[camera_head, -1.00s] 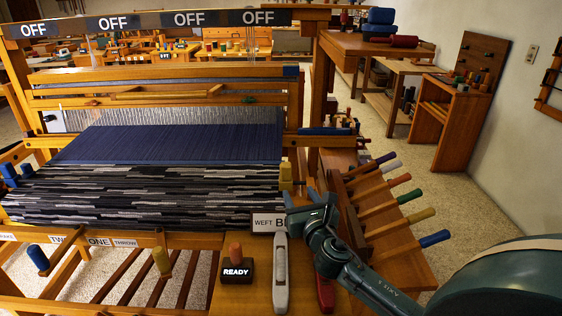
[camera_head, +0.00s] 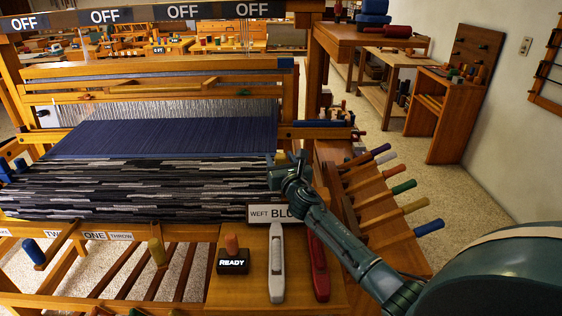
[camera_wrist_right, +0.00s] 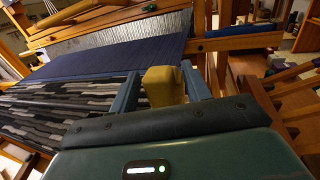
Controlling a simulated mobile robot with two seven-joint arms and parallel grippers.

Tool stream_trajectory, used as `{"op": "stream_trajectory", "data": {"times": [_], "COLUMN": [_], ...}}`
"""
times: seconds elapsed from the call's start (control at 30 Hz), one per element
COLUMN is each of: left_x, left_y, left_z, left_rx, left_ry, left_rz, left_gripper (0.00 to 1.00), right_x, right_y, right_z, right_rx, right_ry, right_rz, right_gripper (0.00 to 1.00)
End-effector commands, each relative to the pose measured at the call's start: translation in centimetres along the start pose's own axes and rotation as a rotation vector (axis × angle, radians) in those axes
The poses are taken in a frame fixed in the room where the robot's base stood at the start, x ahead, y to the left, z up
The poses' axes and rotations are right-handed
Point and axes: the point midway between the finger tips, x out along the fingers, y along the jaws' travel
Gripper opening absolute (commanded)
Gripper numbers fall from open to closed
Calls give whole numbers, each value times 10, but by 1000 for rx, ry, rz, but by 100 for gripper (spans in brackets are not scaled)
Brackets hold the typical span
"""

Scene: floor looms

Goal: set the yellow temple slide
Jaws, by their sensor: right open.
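The yellow temple slide (camera_wrist_right: 164,86) is a blocky yellow piece at the right edge of the striped cloth (camera_head: 150,190). In the right wrist view it stands between the two blue-grey fingers of my right gripper (camera_wrist_right: 162,92). The fingers are open, one on each side of it; I cannot tell whether either touches it. In the head view my right gripper (camera_head: 284,171) is at the cloth's right edge and mostly hides the slide. My left gripper is not in view.
A grey shuttle (camera_head: 277,265) and a red shuttle (camera_head: 318,268) lie on the front board beside a READY block (camera_head: 232,262). A WEFT sign (camera_head: 262,214) stands behind them. Several coloured lever handles (camera_head: 404,187) stick out at the right. Blue warp (camera_head: 165,138) stretches behind the cloth.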

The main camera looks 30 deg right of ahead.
Motion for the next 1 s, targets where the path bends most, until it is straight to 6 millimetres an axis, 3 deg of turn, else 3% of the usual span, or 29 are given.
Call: {"op": "stream_trajectory", "data": {"times": [0.23,0.8,1.0], "left_x": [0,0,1], "left_y": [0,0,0], "left_z": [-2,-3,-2], "left_rx": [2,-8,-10], "left_ry": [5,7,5], "left_rz": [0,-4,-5], "left_gripper": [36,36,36], "right_x": [0,0,0], "right_y": [0,1,2], "right_z": [0,-1,-1], "right_rx": [0,0,1], "right_ry": [0,1,1], "right_rz": [0,1,2], "right_gripper": [47,0,0]}}
